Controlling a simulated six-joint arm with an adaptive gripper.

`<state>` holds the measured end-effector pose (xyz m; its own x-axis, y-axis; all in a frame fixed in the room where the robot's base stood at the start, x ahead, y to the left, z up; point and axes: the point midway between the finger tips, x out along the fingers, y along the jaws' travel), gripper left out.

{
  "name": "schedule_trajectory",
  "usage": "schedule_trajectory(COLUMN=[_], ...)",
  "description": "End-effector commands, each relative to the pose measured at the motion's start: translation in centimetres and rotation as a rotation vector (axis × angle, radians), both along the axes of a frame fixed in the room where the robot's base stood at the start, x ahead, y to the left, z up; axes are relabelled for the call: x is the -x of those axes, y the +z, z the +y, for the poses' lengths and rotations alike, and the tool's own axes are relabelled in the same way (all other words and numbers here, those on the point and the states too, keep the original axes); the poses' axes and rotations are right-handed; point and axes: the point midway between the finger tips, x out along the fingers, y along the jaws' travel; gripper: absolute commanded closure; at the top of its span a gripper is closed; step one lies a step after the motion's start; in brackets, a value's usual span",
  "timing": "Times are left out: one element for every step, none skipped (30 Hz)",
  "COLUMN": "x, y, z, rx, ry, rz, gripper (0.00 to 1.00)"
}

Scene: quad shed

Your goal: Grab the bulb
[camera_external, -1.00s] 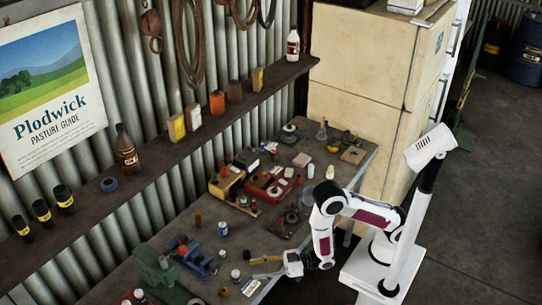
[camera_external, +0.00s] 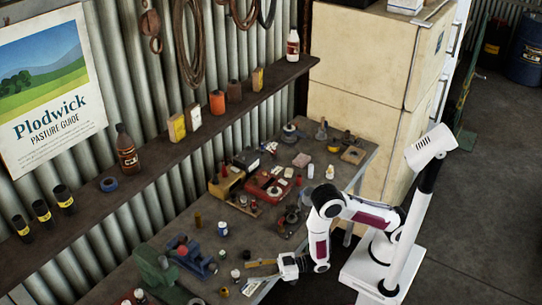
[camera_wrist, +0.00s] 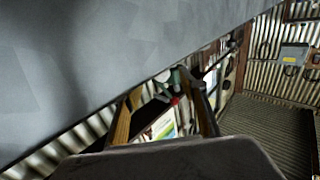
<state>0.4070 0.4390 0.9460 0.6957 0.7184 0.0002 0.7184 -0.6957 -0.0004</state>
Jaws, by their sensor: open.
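My gripper (camera_external: 250,271) is open at the front edge of the workbench (camera_external: 205,262), low and turned to the left. In the wrist view its two fingers (camera_wrist: 163,82) are spread apart, with nothing held between them. A small pale-topped round item (camera_external: 235,273) stands on the bench just left of the fingertips; it may be the bulb, but it is too small to tell.
A blue vise-like tool (camera_external: 195,260) and a green one (camera_external: 155,272) stand left of my gripper. A white-and-blue can (camera_external: 223,229) stands behind it. A red box (camera_external: 268,185) and several small items crowd the bench further back. A shelf (camera_external: 160,150) runs along the wall.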

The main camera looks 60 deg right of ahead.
Motion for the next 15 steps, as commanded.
schedule_trajectory(x=[-0.09, -0.11, -0.11, -0.1, -0.1, -0.1, -0.09, -0.09, -0.1, -0.1, -0.13, -0.19, -0.26, -0.35, -0.5], y=[0.02, 0.01, 0.01, 0.01, 0.01, 0.01, 0.01, 0.01, 0.01, 0.02, 0.03, 0.06, 0.1, 0.14, 0.21], z=[0.08, 0.1, 0.1, 0.11, 0.1, 0.1, 0.09, 0.09, 0.1, 0.11, 0.14, 0.21, 0.29, 0.38, 0.53], rx=[0.0, 0.0, 0.0, 0.0, 0.0, 0.0, 0.0, 0.0, 0.0, 0.0, 0.0, -0.001, -0.001, -0.001, -0.001], ry=[0.0, 0.0, 0.0, 0.0, 0.0, 0.0, 0.0, 0.0, 0.0, 0.0, 0.0, 0.0, 0.0, 0.0, 0.0], rz=[0.0, 0.0, 0.0, 0.0, 0.0, 0.0, 0.0, 0.0, 0.0, 0.0, 0.0, -0.001, -0.001, -0.001, -0.001], gripper=[0.57, 0.57, 0.57, 0.57, 0.57, 0.57, 0.57, 0.57, 0.57, 0.57, 0.57, 0.57, 0.57, 0.57, 0.57])
